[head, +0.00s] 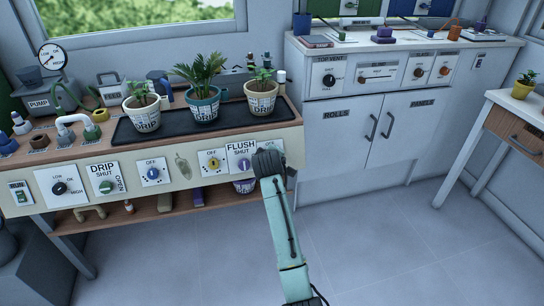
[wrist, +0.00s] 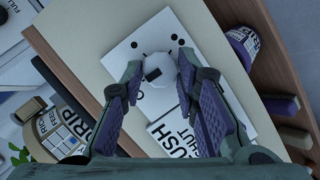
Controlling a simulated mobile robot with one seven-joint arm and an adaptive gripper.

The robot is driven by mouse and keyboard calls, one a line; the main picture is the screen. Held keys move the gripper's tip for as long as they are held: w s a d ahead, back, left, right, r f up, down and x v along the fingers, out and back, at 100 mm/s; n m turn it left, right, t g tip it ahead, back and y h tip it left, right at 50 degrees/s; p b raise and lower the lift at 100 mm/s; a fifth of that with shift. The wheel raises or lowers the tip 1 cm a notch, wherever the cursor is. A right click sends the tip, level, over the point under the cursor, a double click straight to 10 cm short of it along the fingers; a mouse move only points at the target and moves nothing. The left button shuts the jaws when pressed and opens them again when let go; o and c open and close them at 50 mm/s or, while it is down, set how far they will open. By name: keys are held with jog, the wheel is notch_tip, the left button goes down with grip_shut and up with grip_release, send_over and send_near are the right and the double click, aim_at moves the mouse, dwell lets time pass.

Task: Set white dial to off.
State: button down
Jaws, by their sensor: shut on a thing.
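The white dial (wrist: 157,64) is a pale round knob with a dark mark on its face, on a white plate (wrist: 124,52) in the wrist view. Small black dots show on the plate beyond the dial, and its wording is hidden. My gripper (wrist: 159,72) has one fingertip on each side of the dial and is shut on it. In the head view my gripper (head: 268,160) is at the right end of the front panel and covers the dial. I cannot tell which setting the dial points to.
The flush panel (head: 240,152) with a purple knob is just left of my gripper. Yellow (head: 213,162) and blue (head: 153,172) dials sit further left. Potted plants stand on a black tray (head: 170,128) above. A low shelf (head: 150,215) runs below. The floor at right is clear.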

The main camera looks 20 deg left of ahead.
jog(key=shift+f+n, duration=0.1)
jog(key=shift+n, duration=0.3)
jog(key=c, duration=1.2)
grip_release()
jog(key=shift+c, duration=0.2)
jog(key=v, duration=1.2)
jog(key=shift+a, duration=0.1)
